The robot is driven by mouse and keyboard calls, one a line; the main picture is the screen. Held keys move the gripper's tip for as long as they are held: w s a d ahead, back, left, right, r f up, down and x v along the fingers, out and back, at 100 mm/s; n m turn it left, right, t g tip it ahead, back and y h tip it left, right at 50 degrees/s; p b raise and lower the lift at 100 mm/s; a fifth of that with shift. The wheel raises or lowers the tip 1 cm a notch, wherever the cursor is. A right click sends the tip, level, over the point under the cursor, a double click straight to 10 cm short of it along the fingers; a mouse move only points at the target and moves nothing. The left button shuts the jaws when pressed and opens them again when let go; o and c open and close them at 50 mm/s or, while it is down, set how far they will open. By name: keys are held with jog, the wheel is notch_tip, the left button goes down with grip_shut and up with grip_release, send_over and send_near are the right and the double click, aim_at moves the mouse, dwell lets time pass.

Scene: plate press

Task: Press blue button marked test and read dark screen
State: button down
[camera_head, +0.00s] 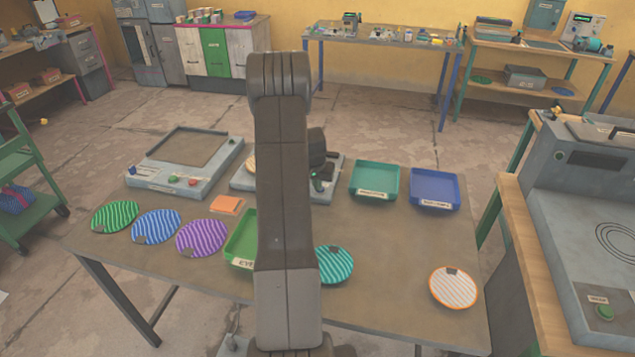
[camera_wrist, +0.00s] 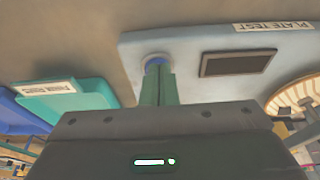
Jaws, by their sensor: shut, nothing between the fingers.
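The blue button (camera_wrist: 156,60) sits on the grey plate tester (camera_wrist: 160,40), which bears a "PLATE TEST" label in the wrist view. My gripper (camera_wrist: 158,75) is shut and empty, with its green fingertips right at the button and covering part of it. I cannot tell whether they touch it or press it down. The dark screen (camera_wrist: 238,63) is beside the button, blank, with no reading visible. In the head view my arm hides most of the tester (camera_head: 240,183), and my gripper (camera_head: 318,183) points down at it.
A striped plate (camera_wrist: 295,97) lies on the tester. Teal tray (camera_head: 374,181) and blue tray (camera_head: 434,189) stand to its right. A press base (camera_head: 185,165) stands left. Green, blue, purple, teal and orange striped plates (camera_head: 453,287) lie along the table's front. A green tray (camera_head: 243,240) is partly hidden.

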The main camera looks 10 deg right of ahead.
jog(key=shift+f, duration=0.1)
jog(key=shift+f+b, duration=0.7)
jog(key=shift+b, duration=0.55)
jog(key=shift+s+f, duration=0.1)
jog(key=shift+s, duration=0.15)
jog(key=shift+s+f, duration=0.1)
jog(key=r, duration=0.2)
jog(key=r+p, duration=0.1)
jog(key=r, duration=0.2)
jog(key=shift+w+r, duration=0.2)
jog(key=shift+r, duration=0.1)
jog(key=b+v, duration=0.1)
jog(key=v, duration=0.8)
jog(key=shift+r+b, duration=0.25)
jog(key=shift+b, duration=0.1)
